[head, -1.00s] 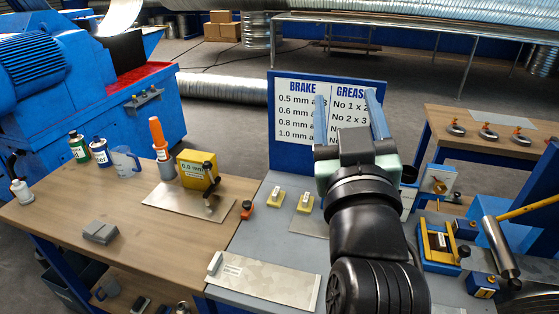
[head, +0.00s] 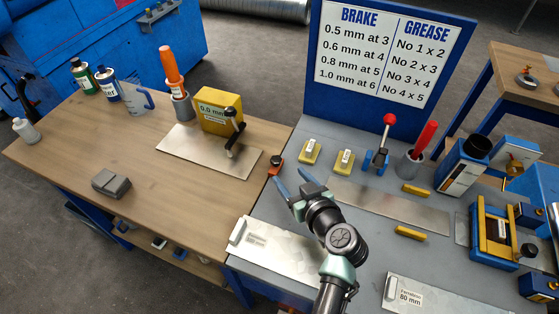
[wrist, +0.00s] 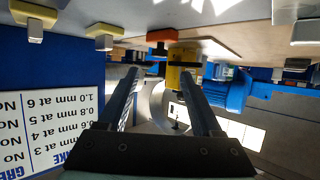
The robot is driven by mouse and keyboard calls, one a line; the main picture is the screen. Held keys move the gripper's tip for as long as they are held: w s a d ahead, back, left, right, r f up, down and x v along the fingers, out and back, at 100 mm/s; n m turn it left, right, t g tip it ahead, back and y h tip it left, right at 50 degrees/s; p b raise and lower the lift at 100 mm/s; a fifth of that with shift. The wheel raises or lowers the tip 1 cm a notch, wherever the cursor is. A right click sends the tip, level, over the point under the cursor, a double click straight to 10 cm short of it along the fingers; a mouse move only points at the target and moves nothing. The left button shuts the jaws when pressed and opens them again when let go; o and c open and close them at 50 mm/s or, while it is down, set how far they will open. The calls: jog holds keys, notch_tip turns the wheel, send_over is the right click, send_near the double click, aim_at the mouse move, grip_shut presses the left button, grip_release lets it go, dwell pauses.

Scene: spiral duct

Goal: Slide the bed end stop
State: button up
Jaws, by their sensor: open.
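No label marks the bed end stop, so I cannot tell for certain which part it is. A small orange block with a black knob (head: 276,164) sits at the left edge of the grey bench. It also shows upside down in the wrist view (wrist: 161,38), beyond the fingertips. A pale grey block (head: 238,230) stands at the left end of a labelled metal plate (head: 285,250). My gripper (head: 287,175) is open and empty, its blue fingers just below and right of the orange block in the head view. The fingers also show in the wrist view (wrist: 161,75), apart with nothing between them.
Two yellow blocks (head: 310,151) (head: 344,162), a red-knobbed lever (head: 381,147) and an orange-red tool in a cup (head: 418,150) stand behind. A yellow gauge (head: 219,112) stands by a metal sheet on the wooden table (head: 70,150). A sign board (head: 390,55) rises at the back.

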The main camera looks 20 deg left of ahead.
aim_at(277, 161)
jog(key=x, duration=0.7)
jog(key=shift+w+a+f, duration=0.1)
jog(key=shift+w+a, duration=0.2)
grip_shut()
dwell(1.2)
